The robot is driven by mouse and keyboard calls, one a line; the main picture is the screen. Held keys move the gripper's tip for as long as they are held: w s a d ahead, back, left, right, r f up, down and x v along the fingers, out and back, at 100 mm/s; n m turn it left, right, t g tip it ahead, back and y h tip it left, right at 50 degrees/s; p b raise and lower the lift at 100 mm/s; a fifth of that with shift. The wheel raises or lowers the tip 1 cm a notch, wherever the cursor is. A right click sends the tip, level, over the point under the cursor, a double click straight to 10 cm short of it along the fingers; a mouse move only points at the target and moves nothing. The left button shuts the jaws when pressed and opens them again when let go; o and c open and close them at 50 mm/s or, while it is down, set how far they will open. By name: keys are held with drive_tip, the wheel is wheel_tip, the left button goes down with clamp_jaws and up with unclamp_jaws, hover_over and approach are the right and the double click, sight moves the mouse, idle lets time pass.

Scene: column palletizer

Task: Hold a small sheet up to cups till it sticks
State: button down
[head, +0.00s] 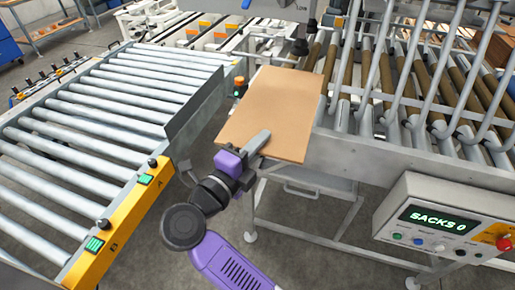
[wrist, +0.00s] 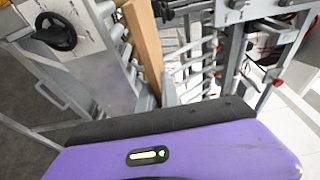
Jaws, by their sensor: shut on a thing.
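A small flat brown sheet (head: 272,108) is in the middle of the head view. My gripper (head: 257,145), purple and black with a grey finger, is shut on the sheet's near edge. In the wrist view the sheet (wrist: 145,45) shows nearly edge-on as a brown strip. The finger on the sheet's far side is hidden in the head view. A dark rounded part (head: 300,47) on a dark upright shows just above the sheet's top edge; I cannot tell whether it is one of the cups. No contact between sheet and cups can be made out.
A roller conveyor (head: 110,110) lies to the left, with an orange button rail (head: 120,222). A barred roller frame (head: 400,85) stands to the right. A control box (head: 445,222) reading "SACKS 0" is at the lower right. A narrow floor gap lies between conveyor and frame.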

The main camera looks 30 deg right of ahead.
drive_tip(key=shift+w+d+r+b, duration=0.1)
drive_tip(key=shift+w+d+b, duration=0.55)
drive_tip(key=shift+w+d, duration=0.9)
drive_tip(key=shift+w+d+r+b, duration=0.1)
drive_tip(key=shift+w+d+b, duration=0.5)
drive_tip(key=shift+w+d, duration=1)
drive_tip(key=shift+w+d+b, duration=0.65)
drive_tip(key=shift+w+d, duration=0.3)
drive_tip(key=shift+d, duration=1.15)
drive_tip(key=shift+w+d+r, duration=0.1)
drive_tip(key=shift+w+d, duration=0.3)
drive_tip(key=shift+d, duration=0.1)
approach(293, 71)
drive_tip(key=shift+s+d+r, duration=0.1)
drive_tip(key=shift+s+d, duration=0.3)
drive_tip(key=shift+d, duration=0.25)
drive_tip(key=shift+s+d+r, duration=0.1)
drive_tip(key=shift+s+d, duration=0.3)
drive_tip(key=shift+d, duration=0.2)
drive_tip(key=shift+w+d+b, duration=0.4)
drive_tip(key=shift+w+d, duration=0.5)
drive_tip(key=shift+d, duration=0.25)
drive_tip(key=shift+w+d+b, duration=0.4)
drive_tip(key=shift+w+d, duration=0.5)
drive_tip(key=shift+d, duration=0.2)
drive_tip(key=shift+w+d+b, duration=0.4)
drive_tip(key=shift+w+d, duration=0.5)
drive_tip(key=shift+d, duration=0.25)
drive_tip(key=shift+r+p, duration=0.8)
drive_tip(key=shift+r, duration=0.05)
